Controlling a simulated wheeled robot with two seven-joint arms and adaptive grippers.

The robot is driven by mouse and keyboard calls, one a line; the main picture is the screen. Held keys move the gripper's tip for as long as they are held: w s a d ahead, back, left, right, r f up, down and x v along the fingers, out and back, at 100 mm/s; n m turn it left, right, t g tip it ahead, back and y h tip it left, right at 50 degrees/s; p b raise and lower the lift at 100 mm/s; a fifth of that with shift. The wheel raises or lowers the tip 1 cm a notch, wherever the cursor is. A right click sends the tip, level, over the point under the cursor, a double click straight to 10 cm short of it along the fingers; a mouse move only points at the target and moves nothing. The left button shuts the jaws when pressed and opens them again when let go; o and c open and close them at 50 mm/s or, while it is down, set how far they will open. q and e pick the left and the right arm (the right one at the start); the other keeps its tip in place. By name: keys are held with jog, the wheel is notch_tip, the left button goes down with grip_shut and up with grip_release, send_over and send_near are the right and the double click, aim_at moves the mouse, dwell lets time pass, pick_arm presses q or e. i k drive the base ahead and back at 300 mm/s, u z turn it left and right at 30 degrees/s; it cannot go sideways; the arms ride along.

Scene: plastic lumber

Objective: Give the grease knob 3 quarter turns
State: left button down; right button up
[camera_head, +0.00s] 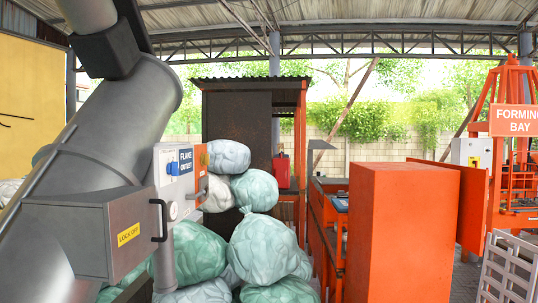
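No part labelled as a grease knob can be read. A light grey control panel (173,180) with a blue "FLAKE OUTLET" sign (186,161) stands at the left, seen at an angle. It carries a blue fitting (172,168), a round white dial-like part (173,210), and a small orange part (204,158) and grey lever-like part (198,194) on its right side. I cannot tell which of these, if any, is the grease knob. Neither of my grippers shows in the head view.
A grey box (75,235) labelled "LOCK OFF" with a black handle (159,220) juts out before the panel. A large grey tube (120,120) slopes behind it. Several filled bags (262,248) are piled to the right. A tall orange cabinet (400,235) stands further right.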

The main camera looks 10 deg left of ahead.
aim_at(204, 159)
jog(key=z, duration=0.5)
jog(key=i, duration=1.75)
jog(key=u, duration=0.55)
jog(key=i, duration=1.2)
jog(key=u, duration=0.95)
